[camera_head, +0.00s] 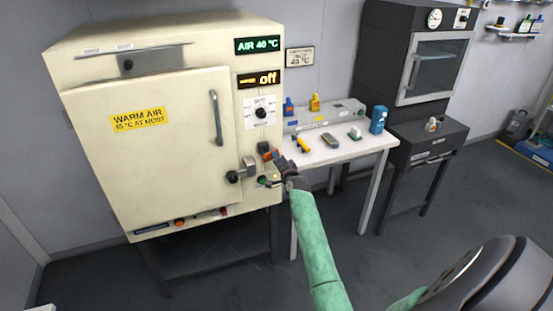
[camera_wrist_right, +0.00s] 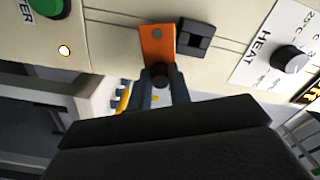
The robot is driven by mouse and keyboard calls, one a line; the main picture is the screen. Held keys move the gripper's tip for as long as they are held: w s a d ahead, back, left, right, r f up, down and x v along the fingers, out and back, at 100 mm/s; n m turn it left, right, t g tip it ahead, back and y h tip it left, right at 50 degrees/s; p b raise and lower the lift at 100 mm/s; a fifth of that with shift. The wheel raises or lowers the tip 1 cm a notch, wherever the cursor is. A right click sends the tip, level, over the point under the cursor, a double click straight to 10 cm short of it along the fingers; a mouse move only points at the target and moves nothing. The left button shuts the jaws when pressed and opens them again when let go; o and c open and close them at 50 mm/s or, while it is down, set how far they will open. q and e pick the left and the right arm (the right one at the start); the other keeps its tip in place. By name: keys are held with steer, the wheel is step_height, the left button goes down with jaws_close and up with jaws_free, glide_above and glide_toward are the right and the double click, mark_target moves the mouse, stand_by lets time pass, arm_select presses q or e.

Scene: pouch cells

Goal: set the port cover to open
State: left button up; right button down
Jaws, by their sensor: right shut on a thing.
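The port cover appears to be the small orange plate (camera_head: 264,148) on the right side of the cream warm-air oven's front (camera_head: 95,70). In the right wrist view the orange plate (camera_wrist_right: 157,42) has a grey pivot spot and a dark knob (camera_wrist_right: 160,76) at its lower end. A black block (camera_wrist_right: 195,38) sits beside it on the panel. My right gripper (camera_head: 276,160) reaches the panel there; in the wrist view its fingers (camera_wrist_right: 161,88) are shut on the dark knob. Whether a port opening lies behind the plate cannot be told. My left gripper is not in view.
A white table (camera_head: 345,152) with small items stands at right, before a dark cabinet (camera_head: 400,125).

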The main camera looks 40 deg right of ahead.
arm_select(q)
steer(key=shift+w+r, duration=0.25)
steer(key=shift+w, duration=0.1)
arm_select(e)
steer(key=shift+d+f+m, duration=0.1)
steer(key=shift+f+m, duration=0.2)
steer(key=shift+m, duration=0.45)
steer(key=shift+f+m, duration=0.3)
steer(key=shift+m, duration=0.45)
steer(key=c, duration=1.3)
jaws_free()
steer(key=shift+f, duration=0.1)
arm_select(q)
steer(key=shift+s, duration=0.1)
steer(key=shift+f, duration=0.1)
arm_select(e)
steer(key=shift+s, duration=0.15)
